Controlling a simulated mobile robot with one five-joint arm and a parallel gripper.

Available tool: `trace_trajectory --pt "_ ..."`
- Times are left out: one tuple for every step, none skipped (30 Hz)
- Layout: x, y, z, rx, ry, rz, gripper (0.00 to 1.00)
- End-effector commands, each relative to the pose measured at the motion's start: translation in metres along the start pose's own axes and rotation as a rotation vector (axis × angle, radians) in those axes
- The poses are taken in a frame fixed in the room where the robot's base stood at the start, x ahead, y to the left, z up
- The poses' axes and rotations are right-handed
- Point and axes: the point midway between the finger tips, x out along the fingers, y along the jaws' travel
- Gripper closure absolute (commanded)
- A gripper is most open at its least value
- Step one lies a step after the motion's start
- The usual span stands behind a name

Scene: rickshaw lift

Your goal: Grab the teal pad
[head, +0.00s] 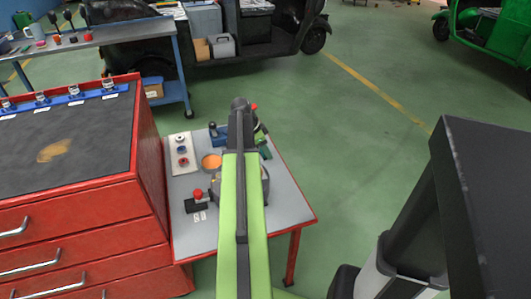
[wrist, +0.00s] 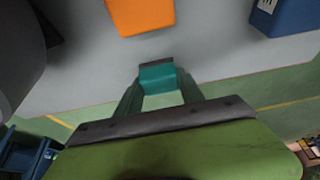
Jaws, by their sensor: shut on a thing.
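The teal pad (wrist: 157,78) shows in the middle of the wrist view, with a dark strip along its far edge. My gripper (wrist: 158,84) has its two dark green fingers on either side of the pad and is shut on it. The grey table top shows behind the pad; whether the pad touches it cannot be told. In the head view my green arm reaches over the small red-legged table (head: 296,214) and hides most of the gripper.
An orange object (wrist: 140,14) and a blue box (wrist: 284,16) are beyond the pad in the wrist view. A red button box (head: 197,201) and a tray of small parts (head: 182,152) are on the table. A red drawer cabinet (head: 80,222) adjoins on the left.

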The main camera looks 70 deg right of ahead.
Motion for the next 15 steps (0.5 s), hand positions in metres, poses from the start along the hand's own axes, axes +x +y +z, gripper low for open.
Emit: trace_trajectory --pt "0.0 0.0 0.0 0.0 0.0 0.0 0.95" --pt "-0.001 0.0 0.0 0.0 0.0 0.0 0.95" --pt "-0.002 0.0 0.0 0.0 0.0 0.0 0.95" --pt "-0.003 0.0 -0.001 0.0 0.0 0.0 0.95" --pt "-0.004 0.0 -0.002 0.0 0.0 0.0 0.95" --pt "-0.007 0.0 -0.003 0.0 0.0 0.0 0.95" --pt "-0.01 0.0 -0.004 -0.001 0.0 0.0 0.95" --pt "-0.013 0.0 -0.005 -0.001 0.0 0.0 0.95" --pt "-0.018 0.0 -0.007 -0.001 0.0 0.0 0.95" --pt "-0.022 0.0 -0.009 -0.001 0.0 0.0 0.95" --pt "-0.026 0.0 -0.01 -0.001 0.0 0.0 0.95" --pt "-0.033 0.0 -0.013 -0.001 0.0 0.0 0.95" --pt "-0.037 0.0 -0.015 -0.001 0.0 0.0 0.95" --pt "-0.043 0.0 -0.017 -0.001 0.0 0.0 0.95" --pt "-0.049 0.001 -0.02 -0.001 0.0 0.0 0.95"
